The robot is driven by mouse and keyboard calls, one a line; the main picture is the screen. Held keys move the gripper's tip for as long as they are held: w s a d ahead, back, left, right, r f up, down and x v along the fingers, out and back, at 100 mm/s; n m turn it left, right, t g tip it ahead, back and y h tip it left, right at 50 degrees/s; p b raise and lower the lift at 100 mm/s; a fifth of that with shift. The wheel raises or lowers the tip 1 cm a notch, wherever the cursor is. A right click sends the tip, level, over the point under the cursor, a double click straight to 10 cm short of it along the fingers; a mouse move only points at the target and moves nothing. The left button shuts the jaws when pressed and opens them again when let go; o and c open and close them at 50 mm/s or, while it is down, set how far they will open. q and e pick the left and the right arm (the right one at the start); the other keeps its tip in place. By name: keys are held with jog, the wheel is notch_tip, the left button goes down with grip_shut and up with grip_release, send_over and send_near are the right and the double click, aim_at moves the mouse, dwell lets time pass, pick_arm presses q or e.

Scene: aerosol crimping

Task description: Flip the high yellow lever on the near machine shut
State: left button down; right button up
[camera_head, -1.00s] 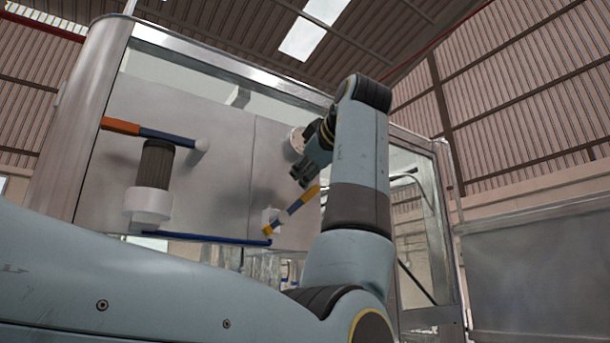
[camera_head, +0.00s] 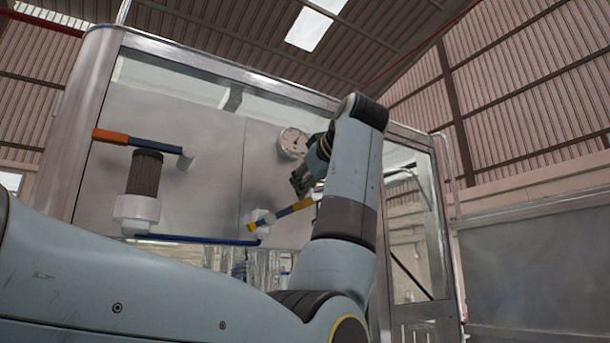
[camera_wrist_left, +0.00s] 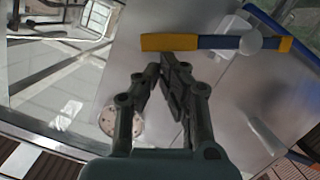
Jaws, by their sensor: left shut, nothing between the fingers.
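The yellow-ended lever with a blue middle (camera_head: 284,212) is on the machine's front panel, by a white mount. In the head view it slopes, its right end higher than its left. In the left wrist view the lever (camera_wrist_left: 218,42) lies across the top. My left gripper (camera_head: 299,186) is just above the lever's right yellow end in the head view. In the left wrist view its fingertips (camera_wrist_left: 163,64) are shut and empty, right at the edge of that yellow end. They look to be touching it or very close. My right gripper is not in view.
An orange-and-blue lever (camera_head: 140,142) is on the panel's left, above a dark cylinder in a white collar (camera_head: 137,207). A round gauge (camera_head: 293,143) is beside my left wrist. A blue bar (camera_head: 190,239) runs below. The machine's metal frame (camera_head: 95,110) surrounds the panel.

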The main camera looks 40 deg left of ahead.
aim_at(313, 203)
pick_arm(q)
jog(key=m, duration=0.1)
jog(key=w+f+m, duration=0.1)
jog(key=w+f+g+p, duration=0.1)
jog(key=shift+d+f+m, duration=0.2)
jog(key=shift+d+m, duration=0.05)
jog(key=shift+m, duration=0.15)
jog(key=shift+w+f, duration=0.15)
jog(key=shift+f, duration=0.4)
jog(key=shift+d, duration=0.1)
